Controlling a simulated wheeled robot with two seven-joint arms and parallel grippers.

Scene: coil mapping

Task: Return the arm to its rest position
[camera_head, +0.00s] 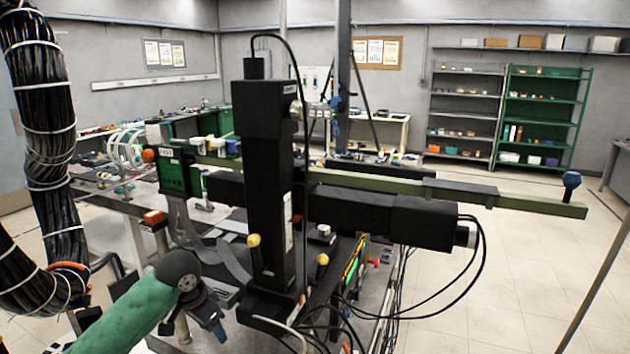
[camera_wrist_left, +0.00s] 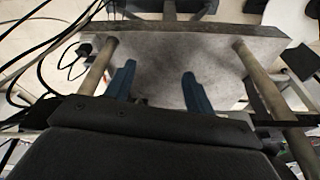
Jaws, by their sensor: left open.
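My left arm comes in from the lower left in a green sleeve. Its left gripper (camera_head: 212,322) has blue fingers and hangs beside the lower left of the tall black machine (camera_head: 268,185). In the left wrist view, the two blue fingers of the left gripper (camera_wrist_left: 158,84) stand apart with nothing between them. Beyond them is a grey plate (camera_wrist_left: 190,62); I cannot tell whether they touch it. My right gripper is in neither view.
Thick cable bundles (camera_head: 48,120) hang at the far left. Open floor (camera_head: 540,260) lies to the right.

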